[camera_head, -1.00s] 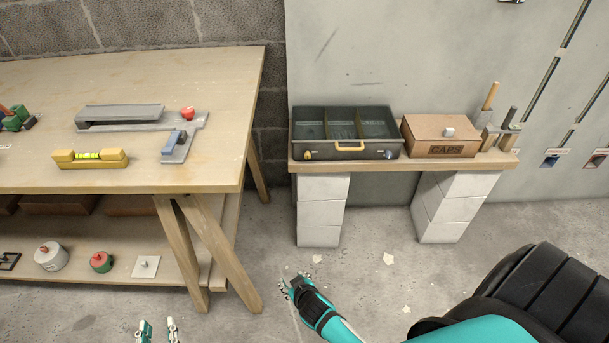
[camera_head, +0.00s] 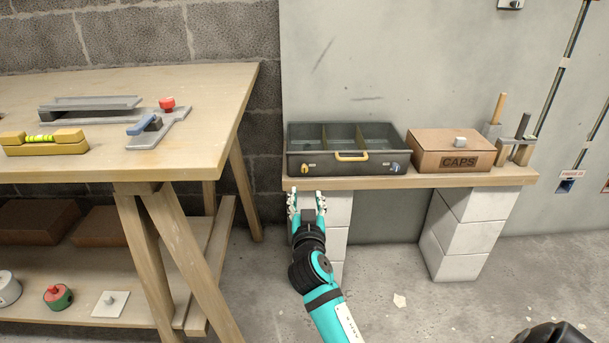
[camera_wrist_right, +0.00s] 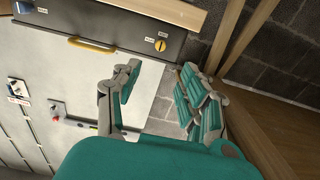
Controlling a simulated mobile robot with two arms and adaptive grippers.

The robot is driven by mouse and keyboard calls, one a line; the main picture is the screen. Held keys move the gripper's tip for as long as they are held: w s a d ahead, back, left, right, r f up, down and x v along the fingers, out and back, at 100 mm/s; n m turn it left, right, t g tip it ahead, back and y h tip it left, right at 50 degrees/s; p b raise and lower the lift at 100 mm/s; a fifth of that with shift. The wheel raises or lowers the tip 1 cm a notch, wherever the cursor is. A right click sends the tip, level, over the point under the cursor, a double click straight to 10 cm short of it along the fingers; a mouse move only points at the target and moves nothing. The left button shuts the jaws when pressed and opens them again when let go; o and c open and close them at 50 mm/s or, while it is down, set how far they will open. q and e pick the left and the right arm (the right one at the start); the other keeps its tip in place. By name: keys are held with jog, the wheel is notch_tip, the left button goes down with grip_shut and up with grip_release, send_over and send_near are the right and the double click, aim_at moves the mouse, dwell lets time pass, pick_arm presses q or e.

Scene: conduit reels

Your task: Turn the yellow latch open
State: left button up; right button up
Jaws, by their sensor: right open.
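The yellow latch (camera_head: 304,168) is a small round knob at the left of the dark grey case's front. It also shows in the right wrist view (camera_wrist_right: 160,45), with a dark slot line across it. The case (camera_head: 310,158) stands on a wooden shelf, with a yellow handle (camera_head: 352,157) and a blue latch (camera_head: 395,167) on its front. My right gripper (camera_head: 306,202) is open and empty, just below the latch and in front of the shelf edge, apart from the latch. In the right wrist view its fingers (camera_wrist_right: 160,92) are spread below the latch. My left gripper is out of view.
A cardboard box marked CAPS (camera_head: 432,157) stands right of the case, beside a holder with upright handles (camera_head: 515,149). White blocks (camera_head: 470,235) support the shelf (camera_head: 400,182). A wooden workbench (camera_head: 215,105) with tools stands at the left.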

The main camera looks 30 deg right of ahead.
aim_at(304, 170)
jog(key=b+x, duration=0.3)
jog(key=x, duration=1)
grip_shut()
